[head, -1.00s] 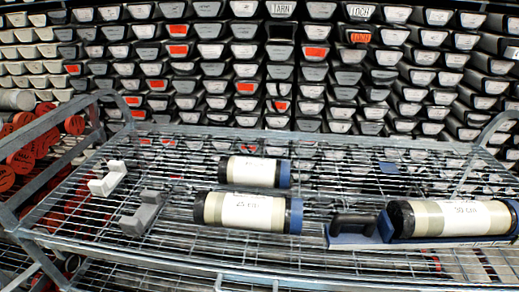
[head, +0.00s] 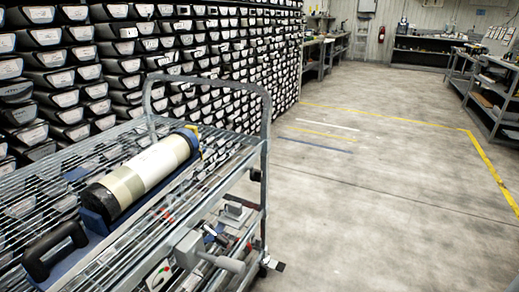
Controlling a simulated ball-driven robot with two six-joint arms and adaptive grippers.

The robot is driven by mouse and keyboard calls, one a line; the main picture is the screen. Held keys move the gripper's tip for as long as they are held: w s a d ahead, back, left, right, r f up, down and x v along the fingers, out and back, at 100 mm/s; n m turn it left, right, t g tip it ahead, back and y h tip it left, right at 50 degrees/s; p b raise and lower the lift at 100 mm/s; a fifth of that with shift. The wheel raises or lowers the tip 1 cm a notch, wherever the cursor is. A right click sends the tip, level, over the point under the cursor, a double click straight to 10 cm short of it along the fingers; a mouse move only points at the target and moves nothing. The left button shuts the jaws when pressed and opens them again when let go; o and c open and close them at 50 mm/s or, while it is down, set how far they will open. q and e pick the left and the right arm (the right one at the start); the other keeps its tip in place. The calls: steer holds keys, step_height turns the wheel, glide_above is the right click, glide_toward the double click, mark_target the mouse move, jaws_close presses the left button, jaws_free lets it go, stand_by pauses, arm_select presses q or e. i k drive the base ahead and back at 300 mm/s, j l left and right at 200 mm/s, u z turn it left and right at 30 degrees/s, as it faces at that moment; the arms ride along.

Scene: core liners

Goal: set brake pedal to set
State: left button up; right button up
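A wire-shelf cart (head: 262,150) with a tubular end rail fills the left of the head view. Low at its near right corner is a small pedal-like part (head: 273,264) beside a dark caster; it is too small to tell its position. A grey box with a lever (head: 205,255) is fixed to the cart's near side. A white plate with red and green marks (head: 159,275) sits beside it. I cannot tell which of these is the brake pedal. Neither of my grippers is in view.
A cream core liner (head: 145,172) with black and blue ends lies in a blue cradle with a black handle (head: 55,248) on the top shelf. Racks of trays (head: 150,60) stand behind. Open concrete floor (head: 390,190) with yellow lines lies right; benches (head: 490,95) stand far right.

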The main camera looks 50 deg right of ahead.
mark_target(279, 267)
steer(key=z, duration=1.6)
steer(key=l+u, duration=0.1)
steer(key=u, duration=0.35)
steer(key=i+l+u, duration=0.1)
steer(key=u, duration=0.35)
steer(key=l+u, duration=0.2)
steer(key=u, duration=0.25)
steer(key=l+u, duration=0.2)
steer(key=l, duration=0.25)
steer(key=k+l+u, duration=0.2)
steer(key=l, duration=0.25)
steer(key=l+u, duration=0.2)
steer(key=l, duration=0.3)
steer(key=k+l, duration=0.15)
steer(key=l, duration=0.2)
